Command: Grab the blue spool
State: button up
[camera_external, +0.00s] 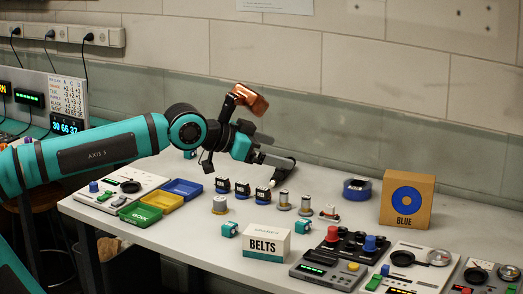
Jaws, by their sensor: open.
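A dark blue spool (357,189) lies on the bench toward the back right, just left of a cardboard box (407,200) marked BLUE with a blue disc printed on it. My gripper (276,161) hangs over the middle of the bench, left of the spool and well apart from it. Its jaws are open, and I see nothing held between them. The spool's near side and top show; its far side is hidden.
Small black-and-blue servos (242,190) and several metal cylinders (283,201) stand below and near my gripper. A white BELTS box (267,243) stands at the front edge. Control panels (405,268) fill the front right. Yellow (160,205) and other trays lie left.

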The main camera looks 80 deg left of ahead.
jog(key=w+a+r+g, duration=0.25)
jog(key=w+a, duration=0.55)
jog(key=w, duration=0.5)
jog(key=g+h, duration=0.1)
jog(key=g, duration=0.8)
send_over(356, 184)
jog(key=s+d, duration=0.2)
jog(key=shift+n, duration=0.4)
jog(key=f, duration=2.7)
jog(key=shift+s+f, duration=0.2)
jog(key=shift+f, duration=0.15)
jog(key=shift+w+f, duration=0.25)
jog(key=shift+f, duration=0.6)
jog(key=shift+w+f, duration=0.2)
jog(key=shift+f, duration=0.7)
jog(key=shift+w+f, duration=0.25)
jog(key=shift+f, duration=0.6)
jog(key=c, duration=1.1)
jog(key=shift+o, duration=0.2)
jog(key=shift+r, duration=0.1)
